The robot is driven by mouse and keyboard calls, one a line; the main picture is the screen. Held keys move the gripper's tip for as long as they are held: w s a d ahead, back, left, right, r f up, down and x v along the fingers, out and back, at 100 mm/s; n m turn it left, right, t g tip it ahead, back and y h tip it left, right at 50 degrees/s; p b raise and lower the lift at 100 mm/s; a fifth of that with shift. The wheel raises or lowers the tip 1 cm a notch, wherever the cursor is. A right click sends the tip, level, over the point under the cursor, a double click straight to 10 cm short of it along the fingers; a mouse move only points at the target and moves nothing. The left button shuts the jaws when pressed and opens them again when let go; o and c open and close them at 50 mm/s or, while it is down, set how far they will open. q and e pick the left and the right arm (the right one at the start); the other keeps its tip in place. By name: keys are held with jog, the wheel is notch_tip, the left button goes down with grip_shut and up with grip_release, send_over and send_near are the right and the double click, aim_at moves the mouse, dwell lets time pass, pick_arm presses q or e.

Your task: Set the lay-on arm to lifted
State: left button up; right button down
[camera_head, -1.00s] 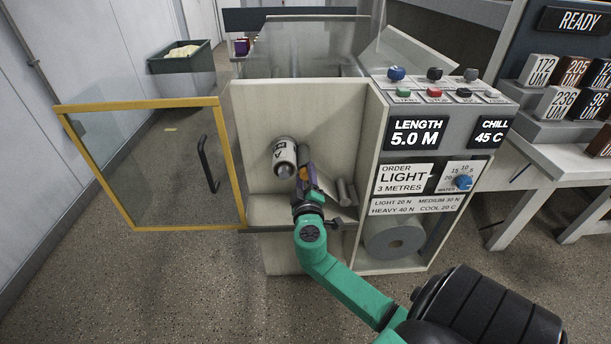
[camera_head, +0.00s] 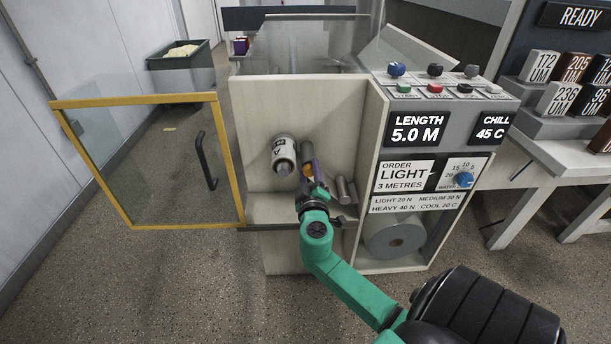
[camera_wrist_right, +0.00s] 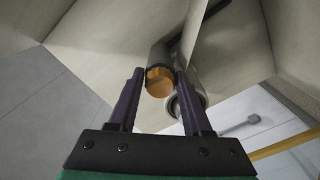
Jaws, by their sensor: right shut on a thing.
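The lay-on arm's dark handle with an orange end (camera_wrist_right: 159,84) is between the fingers of my right gripper (camera_wrist_right: 159,76) in the right wrist view. The right gripper also shows in the head view (camera_head: 310,178), inside the open machine bay, shut on that handle. The handle stands just right of the roller with a white label band (camera_head: 284,156). The rest of the lay-on arm is mostly hidden behind my gripper. My left gripper is in neither view.
The yellow-framed glass door (camera_head: 150,165) stands swung open to the left. Grey rods (camera_head: 346,190) lie at the right of the bay. The control panel (camera_head: 440,135) is on the right, with a paper roll (camera_head: 394,238) below it.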

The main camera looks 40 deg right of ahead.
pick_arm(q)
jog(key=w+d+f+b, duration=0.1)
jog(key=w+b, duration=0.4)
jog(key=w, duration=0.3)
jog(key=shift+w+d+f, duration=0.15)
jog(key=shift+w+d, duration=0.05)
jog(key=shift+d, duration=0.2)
pick_arm(e)
jog(key=s+d+f+m, duration=0.1)
jog(key=s+d+m, duration=0.3)
jog(key=d+m, duration=0.1)
jog(key=shift+d+f, duration=0.15)
jog(key=shift+f, duration=0.1)
jog(key=shift+c, duration=2.2)
grip_release()
jog(key=shift+r, duration=0.1)
